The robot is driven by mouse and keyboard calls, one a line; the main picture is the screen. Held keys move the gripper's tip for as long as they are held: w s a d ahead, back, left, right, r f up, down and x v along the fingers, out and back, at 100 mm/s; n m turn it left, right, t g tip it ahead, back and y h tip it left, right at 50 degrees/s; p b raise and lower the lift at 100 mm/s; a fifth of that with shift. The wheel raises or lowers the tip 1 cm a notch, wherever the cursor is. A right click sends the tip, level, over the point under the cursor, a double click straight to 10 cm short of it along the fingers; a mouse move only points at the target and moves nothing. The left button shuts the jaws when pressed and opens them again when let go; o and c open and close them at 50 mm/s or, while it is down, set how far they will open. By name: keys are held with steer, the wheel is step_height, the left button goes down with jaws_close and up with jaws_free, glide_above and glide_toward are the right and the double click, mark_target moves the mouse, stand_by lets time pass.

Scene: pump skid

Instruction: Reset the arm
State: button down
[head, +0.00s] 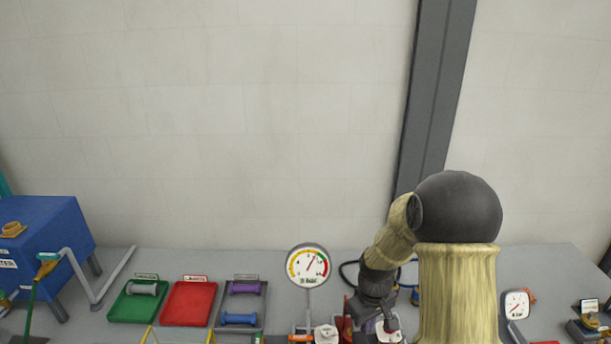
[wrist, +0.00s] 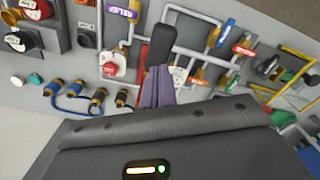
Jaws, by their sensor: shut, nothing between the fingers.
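My arm stands at the right of the head view, with tan sleeves and a black rounded joint. It bends down to the left toward the panel. My gripper (wrist: 160,48) shows in the wrist view as a dark, narrow shape reaching up from the grey wrist housing. Its fingers are together with nothing seen between them. Behind it, in the wrist view, is a panel with pipes, a red button on a white plate (wrist: 112,66) and coloured valve handles. In the head view the gripper is largely hidden by my arm and I cannot make out its fingertips.
A round gauge (head: 308,266) stands left of my arm. Green (head: 120,312) and red (head: 188,304) trays lie further left, near a blue tank (head: 55,240). Blue hose connectors (wrist: 75,90) and yellow bars (wrist: 297,85) flank the gripper in the wrist view. The wall behind is bare.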

steer(key=s+r+m+t+b, duration=0.1)
steer(key=s+m+b, duration=0.4)
steer(key=s, duration=0.9)
steer(key=t+b, duration=0.1)
steer(key=b, duration=0.2)
steer(key=shift+r+m, duration=0.3)
steer(key=shift+m, duration=0.1)
